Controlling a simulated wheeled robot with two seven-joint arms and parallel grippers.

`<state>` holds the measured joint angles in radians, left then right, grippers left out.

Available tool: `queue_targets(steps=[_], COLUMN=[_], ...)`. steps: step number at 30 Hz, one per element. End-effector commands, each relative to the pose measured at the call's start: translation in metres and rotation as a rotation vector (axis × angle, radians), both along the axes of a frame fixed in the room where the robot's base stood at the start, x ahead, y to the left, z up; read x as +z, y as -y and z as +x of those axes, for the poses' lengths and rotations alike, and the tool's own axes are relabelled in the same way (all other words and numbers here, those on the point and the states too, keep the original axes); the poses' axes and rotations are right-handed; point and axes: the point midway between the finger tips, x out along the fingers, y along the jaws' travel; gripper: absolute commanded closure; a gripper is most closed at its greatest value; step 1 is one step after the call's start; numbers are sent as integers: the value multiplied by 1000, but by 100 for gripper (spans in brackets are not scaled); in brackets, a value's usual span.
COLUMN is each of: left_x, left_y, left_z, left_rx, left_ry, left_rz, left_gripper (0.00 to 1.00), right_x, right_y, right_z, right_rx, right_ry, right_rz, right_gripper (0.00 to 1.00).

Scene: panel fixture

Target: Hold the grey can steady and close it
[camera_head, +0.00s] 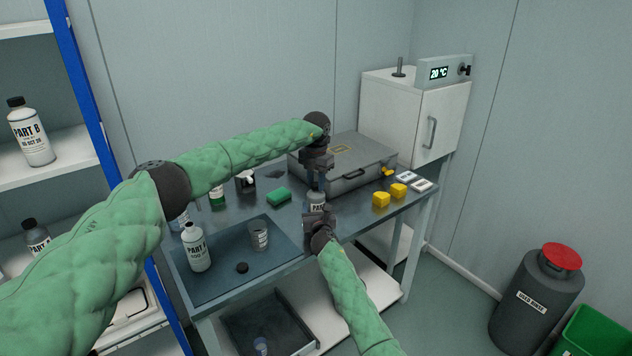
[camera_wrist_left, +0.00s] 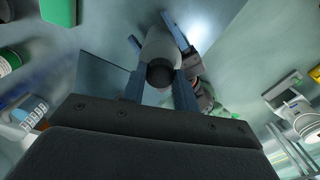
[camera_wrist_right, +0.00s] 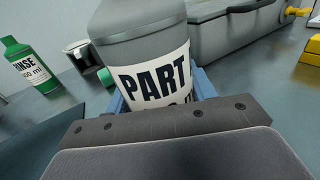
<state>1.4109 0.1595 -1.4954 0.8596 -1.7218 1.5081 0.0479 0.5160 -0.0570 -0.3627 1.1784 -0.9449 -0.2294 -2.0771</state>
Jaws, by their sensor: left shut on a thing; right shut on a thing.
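The grey can (camera_head: 316,200) with a white PART label stands near the front edge of the table. Its body and label fill the middle of the right wrist view (camera_wrist_right: 150,60). My right gripper (camera_head: 319,214) is shut around the can from the front, with blue fingers at its sides. My left gripper (camera_head: 316,184) points down from above the can. In the left wrist view, its blue fingers are shut on a dark round cap (camera_wrist_left: 160,74), in line with the can's grey body (camera_wrist_left: 160,46). Whether the cap is seated on the can's neck is hidden.
A grey case (camera_head: 375,160) lies behind the can. Yellow blocks (camera_head: 381,199) sit to its right and a green sponge (camera_head: 279,194) to its left.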

Motion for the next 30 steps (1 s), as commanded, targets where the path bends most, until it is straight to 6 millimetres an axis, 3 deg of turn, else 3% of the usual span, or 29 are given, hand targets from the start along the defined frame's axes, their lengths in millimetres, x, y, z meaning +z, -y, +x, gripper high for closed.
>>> queue_targets(steps=[24,27,30], left_x=[0,0,0], left_y=[-2,-2,-2], left_z=[2,2,2], left_rx=[-1193,-1314,-1313], left_ry=[2,2,2], left_rz=[0,1,-1], left_gripper=[98,98,98], right_x=[0,0,-1], right_y=[0,0,0], right_z=[-1,-1,-1], right_rx=[1,1,1], right_ry=[0,0,0], right_rz=[0,0,0], right_gripper=[100,100,100])
